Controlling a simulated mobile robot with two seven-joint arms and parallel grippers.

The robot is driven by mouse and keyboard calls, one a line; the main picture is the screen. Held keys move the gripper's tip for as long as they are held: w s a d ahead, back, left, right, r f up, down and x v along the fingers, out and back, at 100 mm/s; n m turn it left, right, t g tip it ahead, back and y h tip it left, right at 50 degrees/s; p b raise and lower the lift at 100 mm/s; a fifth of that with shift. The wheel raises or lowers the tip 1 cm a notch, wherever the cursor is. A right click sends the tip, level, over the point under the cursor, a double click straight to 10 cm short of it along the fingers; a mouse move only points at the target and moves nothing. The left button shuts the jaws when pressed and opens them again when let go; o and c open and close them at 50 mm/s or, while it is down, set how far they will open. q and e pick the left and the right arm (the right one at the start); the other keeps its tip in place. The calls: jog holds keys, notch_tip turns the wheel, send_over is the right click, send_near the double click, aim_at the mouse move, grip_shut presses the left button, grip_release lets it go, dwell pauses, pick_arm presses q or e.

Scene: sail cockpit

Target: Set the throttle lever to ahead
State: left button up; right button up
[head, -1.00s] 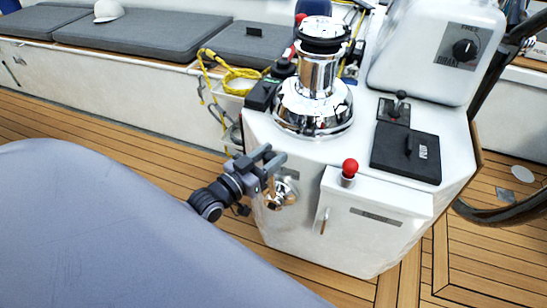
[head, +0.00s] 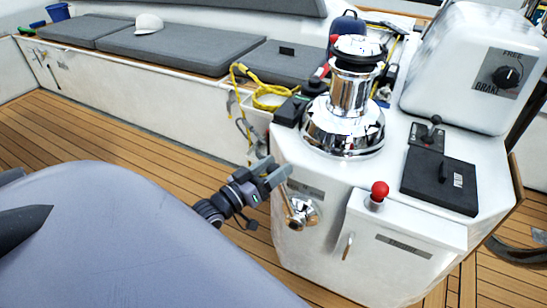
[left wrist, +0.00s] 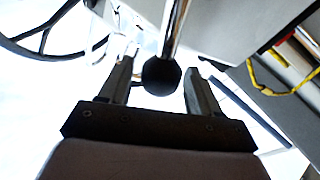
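The throttle lever appears to be the chrome lever on a round chrome hub (head: 303,211) on the pedestal's near-left side face; its thin rod (head: 288,203) rises from the hub toward my left gripper. My left gripper (head: 273,172) is beside the upper end of this lever. In the left wrist view, the lever's dark round knob (left wrist: 162,76) and chrome rod (left wrist: 177,28) show between the two spread fingers of the left gripper (left wrist: 160,82). Gaps show beside the knob, and I cannot tell its depth between the fingers. My right gripper is not in view.
The white pedestal (head: 330,255) carries a chrome winch (head: 345,105), a red-knobbed control (head: 379,192), a small black lever (head: 432,131) and a black panel (head: 440,186). A yellow rope (head: 265,98) hangs near the bench. The teak floor (head: 110,130) to the left is clear.

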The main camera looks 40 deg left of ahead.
pick_arm(q)
jog(key=shift+s, duration=0.1)
jog(key=s, duration=0.7)
jog(key=shift+a+f+p, duration=0.35)
jog(key=shift+a+f, duration=0.05)
jog(key=shift+a, duration=0.05)
